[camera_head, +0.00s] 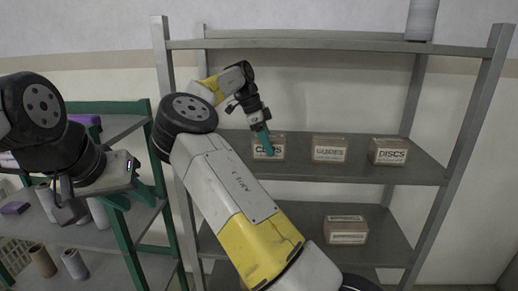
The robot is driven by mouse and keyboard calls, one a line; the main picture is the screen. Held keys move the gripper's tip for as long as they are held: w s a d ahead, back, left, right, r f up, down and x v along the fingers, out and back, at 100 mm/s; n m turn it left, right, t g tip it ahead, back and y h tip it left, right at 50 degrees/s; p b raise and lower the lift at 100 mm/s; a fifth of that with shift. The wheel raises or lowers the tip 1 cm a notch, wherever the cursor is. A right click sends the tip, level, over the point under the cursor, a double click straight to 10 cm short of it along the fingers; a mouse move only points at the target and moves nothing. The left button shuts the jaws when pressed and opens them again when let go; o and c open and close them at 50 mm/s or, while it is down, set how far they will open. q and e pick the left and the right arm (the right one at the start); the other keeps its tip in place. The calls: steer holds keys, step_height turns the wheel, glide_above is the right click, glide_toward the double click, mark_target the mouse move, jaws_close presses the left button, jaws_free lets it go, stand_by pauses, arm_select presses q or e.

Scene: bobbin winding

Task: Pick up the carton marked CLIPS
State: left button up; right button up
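The carton marked CLIPS (276,153) stands on the middle shelf of the grey rack, at the left of a row of cartons. It is brown with a white label, and the middle letters are covered. My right gripper (266,144) points down with its teal fingertips in front of this carton's label. Its fingers overlap in this view, so I cannot tell their opening or whether they touch the carton. My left gripper (130,198) is far to the left, by the green rack, away from the cartons. Its finger opening is unclear.
Cartons marked GUIDES (329,150) and DISCS (388,151) stand to the right on the same grey shelf (350,173). Another carton (346,230) is on the shelf below. A green rack (125,238) at left holds spools. My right forearm hides part of the lower shelf.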

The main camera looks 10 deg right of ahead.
steer(key=c, duration=0.4)
steer(key=shift+o, duration=0.2)
steer(key=shift+r, duration=0.35)
